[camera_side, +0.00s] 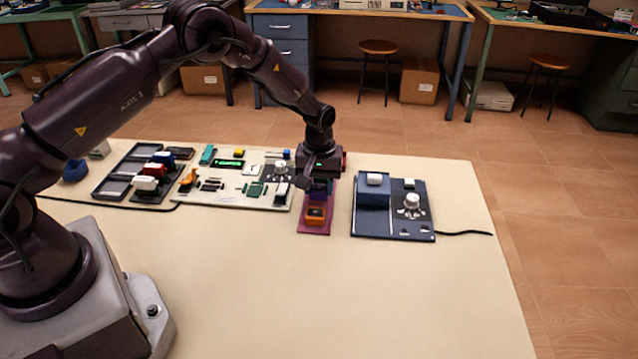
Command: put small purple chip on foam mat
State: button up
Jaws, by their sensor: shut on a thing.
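My gripper (319,183) points down over the far half of a narrow magenta mat (314,229), which looks like the foam mat. It is shut on a small dark purple piece, which looks like the purple chip (319,188). The arm's end hides much of the chip. I cannot tell whether the chip touches the mat or is held just above it.
A navy panel (394,225) with a blue box and a white knob lies to the right. A pale board (228,200) with several parts lies to the left, beside a dark tray (108,187) and coloured blocks. The table's front middle is clear.

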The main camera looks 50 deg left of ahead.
jog(key=shift+f, duration=0.5)
dwell(0.3)
jog(key=o, duration=1.3)
jog(key=shift+r, duration=0.1)
jog(key=shift+r, duration=3.65)
